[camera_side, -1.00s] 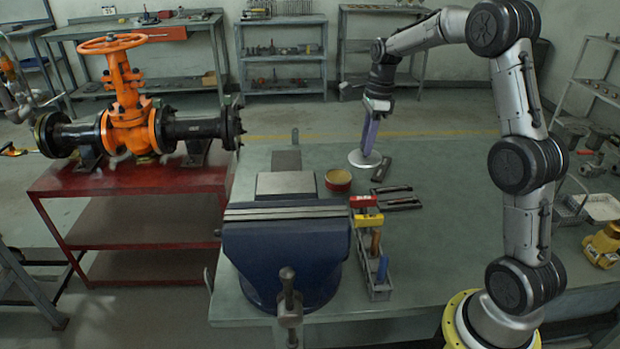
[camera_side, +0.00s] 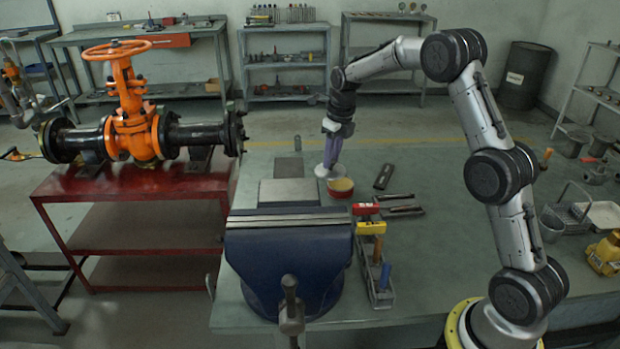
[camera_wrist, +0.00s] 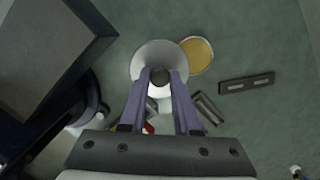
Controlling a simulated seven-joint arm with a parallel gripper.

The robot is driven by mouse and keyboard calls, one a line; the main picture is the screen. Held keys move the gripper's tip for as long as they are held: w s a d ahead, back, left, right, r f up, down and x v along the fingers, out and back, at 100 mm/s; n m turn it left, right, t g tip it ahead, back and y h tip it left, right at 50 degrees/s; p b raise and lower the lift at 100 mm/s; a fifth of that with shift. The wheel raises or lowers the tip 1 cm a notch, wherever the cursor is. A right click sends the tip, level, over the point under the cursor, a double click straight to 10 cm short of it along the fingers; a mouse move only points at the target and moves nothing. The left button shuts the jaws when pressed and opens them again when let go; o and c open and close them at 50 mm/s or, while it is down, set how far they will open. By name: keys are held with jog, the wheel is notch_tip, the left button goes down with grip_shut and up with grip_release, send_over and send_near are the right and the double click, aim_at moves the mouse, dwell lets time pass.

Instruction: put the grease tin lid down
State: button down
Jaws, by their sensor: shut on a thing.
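The grease tin lid is a pale round disc with a dark knob, at the end of my gripper in the side view (camera_side: 321,171) and the wrist view (camera_wrist: 148,57). My gripper (camera_side: 330,163), with purple fingers, points down and is shut on the knob, which shows between the fingertips in the wrist view (camera_wrist: 160,78). The open grease tin (camera_side: 341,188), with yellow grease inside, stands on the bench just beside the lid. In the wrist view the lid covers part of the tin's (camera_wrist: 198,55) left edge. The lid's exact height above the bench is hard to tell.
A blue vise (camera_side: 287,262) with a flat metal plate behind it stands left of the tin. A tool caddy with hammers (camera_side: 374,262) is in front. Dark bars (camera_side: 384,176) lie to the right. The bench's middle right (camera_side: 450,215) is clear.

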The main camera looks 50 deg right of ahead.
jog(key=w+d+f, duration=0.1)
jog(key=w+f, duration=0.1)
jog(key=w, duration=0.1)
jog(key=w+d+f, duration=0.1)
jog(key=w+f, duration=0.2)
jog(key=w+d+f, duration=0.1)
jog(key=w+f, duration=0.1)
jog(key=w, duration=0.1)
jog(key=shift+w+f, duration=0.2)
jog(key=shift+w, duration=0.15)
jog(key=shift+w+d+f, duration=0.25)
jog(key=shift+w+f, duration=0.35)
jog(key=shift+f, duration=1.6)
jog(key=shift+f, duration=0.15)
jog(key=c, duration=0.6)
grip_release()
jog(key=shift+c, duration=0.2)
notch_tip(320, 180, up, 12)
jog(key=s, duration=0.2)
jog(key=shift+r, duration=0.2)
